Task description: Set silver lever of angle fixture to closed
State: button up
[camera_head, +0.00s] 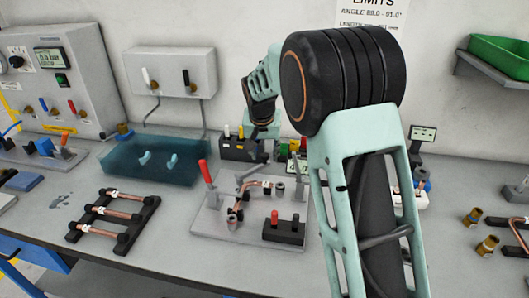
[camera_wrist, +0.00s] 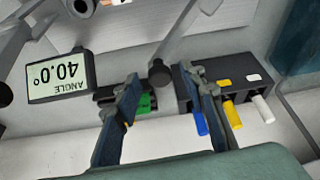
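The angle fixture's grey base plate (camera_head: 208,222) lies on the bench in the head view and carries a bent copper tube (camera_head: 252,184) and a red-handled lever (camera_head: 205,172). A grey metal bar, apparently the silver lever (camera_wrist: 176,38), runs down the wrist view to a dark round end (camera_wrist: 158,73). The angle display (camera_wrist: 60,76) reads 40.0° upside down; my arm partly hides it in the head view. My gripper (camera_wrist: 160,80) is open, its two fingers apart on either side of the dark end. Nothing is visibly held. Contact cannot be told.
A dark block with blue, yellow and white levers (camera_wrist: 234,85) stands beside the right finger. A teal tray (camera_head: 150,160) and a rack of copper tubes (camera_head: 112,216) are left of the fixture. Brass fittings (camera_head: 486,245) lie at right. The front bench strip is clear.

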grip_shut()
dwell(0.3)
dwell(0.4)
jog(key=s+m+b, duration=0.1)
jog(key=s+m+h+b, duration=0.1)
jog(key=m, duration=0.1)
jog(key=shift+s+d+f, duration=0.1)
jog(key=shift+s+d, duration=0.1)
jog(key=shift+d, duration=0.15)
jog(key=s+m, duration=0.1)
jog(key=s+m+h, duration=0.1)
jog(key=m, duration=0.1)
jog(key=shift+d+g+b, duration=0.15)
jog(key=shift+g+b, duration=0.15)
jog(key=shift+b, duration=0.1)
jog(key=shift+s+a+m+g+h, duration=0.15)
jog(key=shift+s+m+g+h, duration=0.25)
jog(key=shift+s+m, duration=0.55)
jog(key=shift+s+a+m+g+h, duration=0.1)
jog(key=shift+s+m+g+h, duration=0.4)
jog(key=shift+m, duration=0.75)
jog(key=shift+s, duration=0.15)
